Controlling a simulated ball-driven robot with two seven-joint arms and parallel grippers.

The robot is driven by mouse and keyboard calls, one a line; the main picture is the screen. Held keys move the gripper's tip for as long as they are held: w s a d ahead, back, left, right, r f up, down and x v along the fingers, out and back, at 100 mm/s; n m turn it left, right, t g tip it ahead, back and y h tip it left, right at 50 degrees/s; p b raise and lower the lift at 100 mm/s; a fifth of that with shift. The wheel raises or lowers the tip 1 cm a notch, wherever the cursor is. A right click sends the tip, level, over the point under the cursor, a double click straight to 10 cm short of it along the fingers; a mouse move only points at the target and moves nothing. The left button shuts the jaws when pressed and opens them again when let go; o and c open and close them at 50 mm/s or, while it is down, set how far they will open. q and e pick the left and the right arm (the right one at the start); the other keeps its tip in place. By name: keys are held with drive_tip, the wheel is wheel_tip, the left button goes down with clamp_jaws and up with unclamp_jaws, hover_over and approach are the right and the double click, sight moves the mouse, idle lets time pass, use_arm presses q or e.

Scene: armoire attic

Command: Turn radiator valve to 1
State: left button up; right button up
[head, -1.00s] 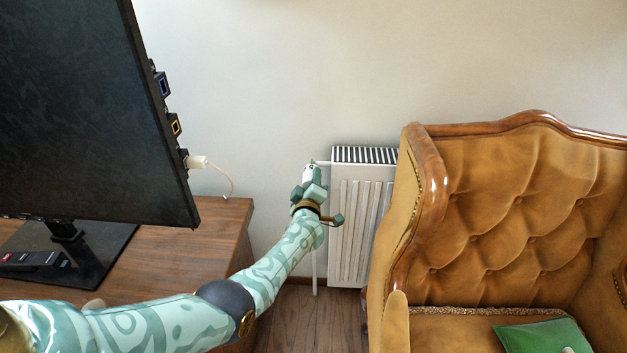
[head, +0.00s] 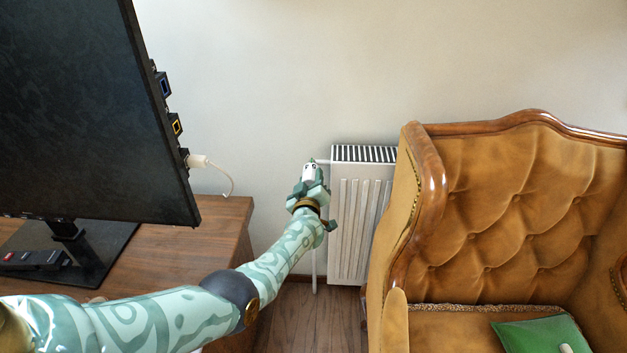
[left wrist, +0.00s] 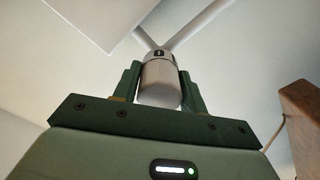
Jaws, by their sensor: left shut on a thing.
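The white radiator valve (head: 310,171) sits at the upper left corner of the white radiator (head: 362,220), against the pale wall. My left gripper (head: 309,184) reaches it from below and is shut on it. In the left wrist view the valve knob (left wrist: 160,82) is a white cylinder held between the two green fingers of the gripper (left wrist: 158,85). A small dark mark shows at the knob's far end; its number is too small to read. My right gripper is not in view.
A brown leather armchair (head: 510,215) stands close to the radiator's right side. A wooden desk (head: 190,260) with a large black monitor (head: 85,110) is at the left. A white cable plug (head: 198,162) sticks out from the monitor's edge. Wooden floor shows between desk and chair.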

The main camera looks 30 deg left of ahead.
use_arm(q)
drive_tip(key=shift+w+d+r, duration=0.1)
drive_tip(key=shift+r, duration=0.1)
drive_tip(key=o, duration=1)
drive_tip(key=shift+d, duration=0.1)
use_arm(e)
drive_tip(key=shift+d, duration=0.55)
use_arm(q)
drive_tip(key=shift+f, duration=0.1)
